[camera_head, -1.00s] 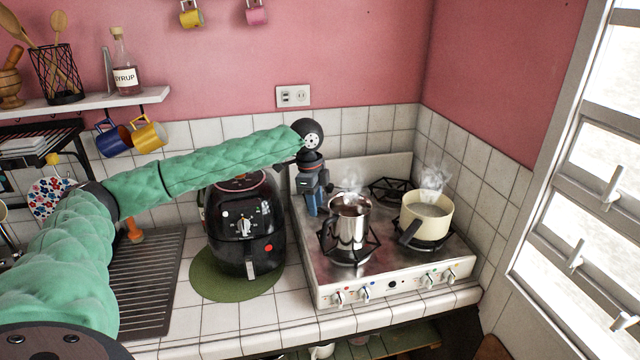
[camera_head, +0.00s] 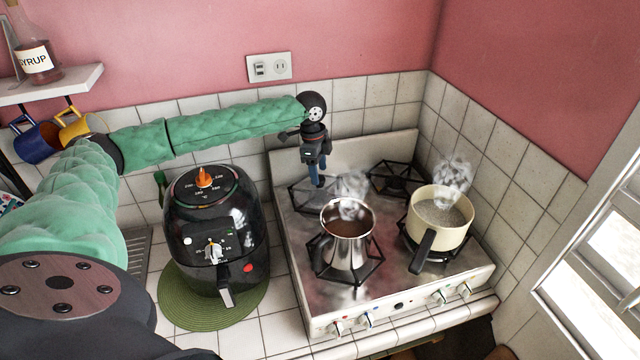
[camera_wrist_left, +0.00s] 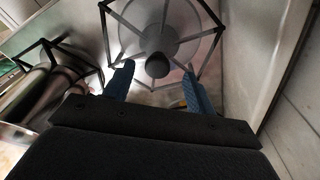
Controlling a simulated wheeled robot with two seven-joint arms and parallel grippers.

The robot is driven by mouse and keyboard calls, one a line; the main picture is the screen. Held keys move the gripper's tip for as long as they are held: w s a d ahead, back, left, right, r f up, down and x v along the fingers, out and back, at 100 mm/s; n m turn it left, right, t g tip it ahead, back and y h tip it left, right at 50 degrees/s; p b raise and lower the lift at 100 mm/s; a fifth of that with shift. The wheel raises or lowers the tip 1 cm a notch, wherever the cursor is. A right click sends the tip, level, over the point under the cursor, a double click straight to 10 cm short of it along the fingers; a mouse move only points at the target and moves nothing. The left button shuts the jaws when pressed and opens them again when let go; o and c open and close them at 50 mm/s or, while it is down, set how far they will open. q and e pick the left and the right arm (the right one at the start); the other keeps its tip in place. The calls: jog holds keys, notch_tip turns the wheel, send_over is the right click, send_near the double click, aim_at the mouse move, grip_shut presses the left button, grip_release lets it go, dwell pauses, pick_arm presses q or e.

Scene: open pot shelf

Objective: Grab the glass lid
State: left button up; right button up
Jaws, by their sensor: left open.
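In the left wrist view, a pale, see-through-looking disc with a dark round knob (camera_wrist_left: 157,65) lies on a black burner grate. It looks like the glass lid, though I cannot fully tell it from the burner. In the head view my left gripper (camera_head: 317,180) points down over the back left burner, where I cannot make the lid out. In the left wrist view the blue fingers of my left gripper (camera_wrist_left: 158,70) are spread, one to each side of the knob. They hold nothing. My right gripper is not in view.
A steaming steel pot (camera_head: 347,250) stands just in front of my left gripper on the stove (camera_head: 297,285). A steaming cream saucepan (camera_head: 438,225) stands to its right. A black air fryer (camera_head: 215,230) stands left of the stove. The tiled wall is close behind.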

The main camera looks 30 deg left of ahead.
aim_at(320, 185)
pick_arm(q)
jog(key=shift+s+d+f+p, duration=0.25)
jog(key=shift+f+p, duration=0.15)
jog(key=shift+f, duration=0.5)
jog(key=shift+w+a+f, duration=0.1)
jog(key=shift+w+f, duration=0.2)
jog(key=shift+f, duration=0.05)
jog(key=shift+s+r, duration=0.15)
jog(key=shift+s, duration=0.05)
jog(key=c, duration=1)
grip_shut()
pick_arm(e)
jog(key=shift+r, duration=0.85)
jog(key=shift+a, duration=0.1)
